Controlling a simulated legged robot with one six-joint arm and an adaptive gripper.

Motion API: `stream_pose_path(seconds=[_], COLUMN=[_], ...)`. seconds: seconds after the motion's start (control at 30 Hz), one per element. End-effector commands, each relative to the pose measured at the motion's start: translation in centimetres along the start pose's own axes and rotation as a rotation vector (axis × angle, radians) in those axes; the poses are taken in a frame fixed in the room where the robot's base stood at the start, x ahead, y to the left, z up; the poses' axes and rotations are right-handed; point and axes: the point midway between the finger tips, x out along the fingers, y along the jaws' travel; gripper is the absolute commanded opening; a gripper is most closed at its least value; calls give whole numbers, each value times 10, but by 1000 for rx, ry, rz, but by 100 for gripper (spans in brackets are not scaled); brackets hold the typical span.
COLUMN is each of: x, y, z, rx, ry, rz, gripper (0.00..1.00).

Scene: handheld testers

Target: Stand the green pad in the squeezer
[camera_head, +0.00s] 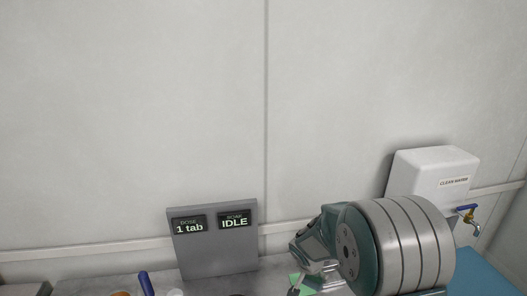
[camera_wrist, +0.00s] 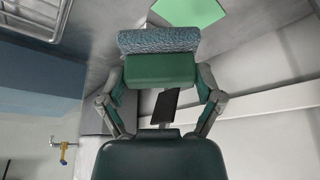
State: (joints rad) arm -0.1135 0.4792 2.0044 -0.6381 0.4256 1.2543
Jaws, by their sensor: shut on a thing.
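My gripper (camera_wrist: 160,82) is shut on a green block with a speckled blue-grey strip along its far side, which looks like the green pad (camera_wrist: 160,70). One finger is on each side of the block. In the head view my gripper (camera_head: 300,286) is low, right of centre, partly cut off by the bottom edge, and the held block cannot be made out. I cannot pick out the squeezer in either view.
A grey panel (camera_head: 215,258) has displays reading "1 tab" and "IDLE". A blue handle (camera_head: 146,284) stands left of it. A flat bright green sheet (camera_wrist: 190,11) lies beyond the held block. A white water tank (camera_head: 428,172) with a tap (camera_head: 468,215) is at right. A wire rack (camera_wrist: 38,22) shows upper left.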

Motion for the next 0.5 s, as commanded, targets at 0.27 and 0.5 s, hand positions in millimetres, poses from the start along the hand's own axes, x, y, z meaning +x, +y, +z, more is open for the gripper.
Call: stream_pose_path(seconds=[0.27,0.5], x=[3,5], y=[-5,-8], z=[-12,-20], rx=[-213,-350], ry=[1,0], rz=[-90,-147], gripper=[37,37])
